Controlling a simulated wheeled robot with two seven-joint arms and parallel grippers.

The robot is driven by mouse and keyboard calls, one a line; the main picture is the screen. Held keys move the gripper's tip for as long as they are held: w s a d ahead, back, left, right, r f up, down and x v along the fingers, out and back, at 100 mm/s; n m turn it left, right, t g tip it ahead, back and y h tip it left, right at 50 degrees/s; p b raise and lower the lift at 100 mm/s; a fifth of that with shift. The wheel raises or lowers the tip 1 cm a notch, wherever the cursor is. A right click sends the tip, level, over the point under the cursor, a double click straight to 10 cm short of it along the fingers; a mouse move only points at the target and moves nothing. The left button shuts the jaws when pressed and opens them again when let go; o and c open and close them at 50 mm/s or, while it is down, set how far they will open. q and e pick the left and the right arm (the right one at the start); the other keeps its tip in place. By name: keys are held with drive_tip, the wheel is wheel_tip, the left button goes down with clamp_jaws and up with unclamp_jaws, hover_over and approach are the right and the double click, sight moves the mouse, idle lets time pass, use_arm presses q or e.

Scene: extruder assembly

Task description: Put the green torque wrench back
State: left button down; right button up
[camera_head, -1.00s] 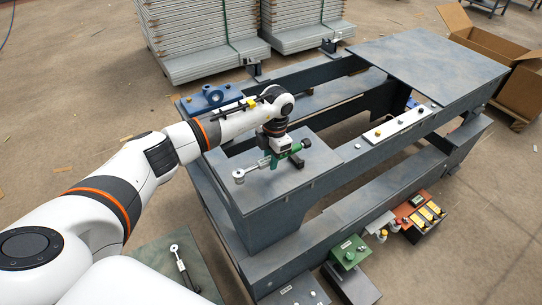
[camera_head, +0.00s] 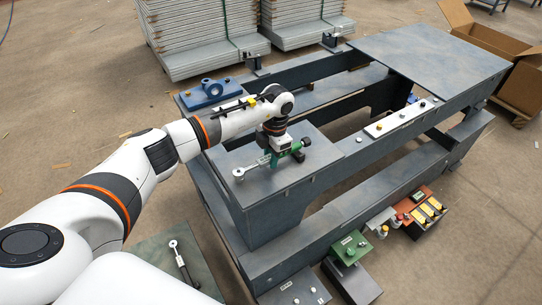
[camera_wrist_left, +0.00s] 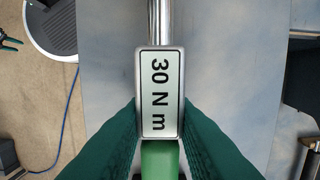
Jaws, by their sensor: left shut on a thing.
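The torque wrench (camera_head: 241,172) is over the near left plate of the grey workbench, its round metal head to the left and its dark-ended handle to the right. My left gripper (camera_head: 274,158) reaches it from above and is shut on its middle. In the left wrist view, green fingers (camera_wrist_left: 160,140) lie on both sides of the wrench's "30 N m" label (camera_wrist_left: 160,92), with a green handle part below. I cannot tell whether the wrench touches the plate. My right gripper is not in view.
A second wrench (camera_head: 179,258) lies on a dark green mat at the lower left. A blue fixture (camera_head: 212,92) stands on the bench's back left. A white strip with knobs (camera_head: 399,120) lies on the front rail. A green box (camera_head: 350,248) and an orange tray (camera_head: 418,216) sit low at the front.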

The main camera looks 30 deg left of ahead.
use_arm(q)
drive_tip(key=shift+f+b, duration=0.55)
drive_tip(key=shift+f, duration=0.25)
drive_tip(key=c, duration=1.1)
unclamp_jaws()
drive_tip(key=shift+r, duration=0.1)
drive_tip(key=r, duration=0.4)
drive_tip(key=r+b, duration=0.1)
drive_tip(key=r, duration=0.3)
drive_tip(key=w+r, duration=0.1)
drive_tip(key=r, duration=0.2)
drive_tip(key=shift+d+r+b, duration=0.3)
drive_tip(key=shift+r+b, duration=0.05)
drive_tip(key=shift+r, duration=0.05)
